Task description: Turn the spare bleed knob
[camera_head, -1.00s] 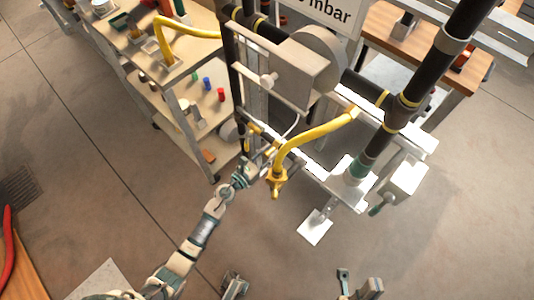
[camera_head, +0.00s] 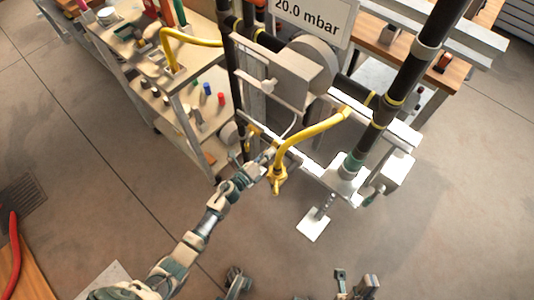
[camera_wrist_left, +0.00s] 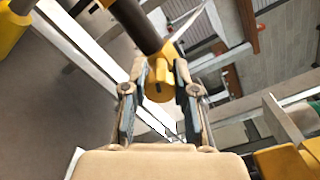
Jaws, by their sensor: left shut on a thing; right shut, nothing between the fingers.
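A yellow knob (camera_wrist_left: 158,80) at the end of a dark pipe sits between the two fingers of my left gripper (camera_wrist_left: 157,92) in the left wrist view. The fingers are shut on it from both sides. In the head view my left gripper (camera_head: 264,162) reaches the pipe frame, just left of the hanging yellow valve end (camera_head: 277,182); it hides the held knob there. My right gripper (camera_head: 341,276) shows only small and partly at the bottom edge, shut and empty, away from the pipes.
A bent yellow pipe (camera_head: 315,131) runs close beside my left gripper. A meter box with a "20.0 mbar" sign (camera_head: 313,14) stands above. A wooden shelf cart (camera_head: 188,99) with small coloured parts is at left. The floor in front is open.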

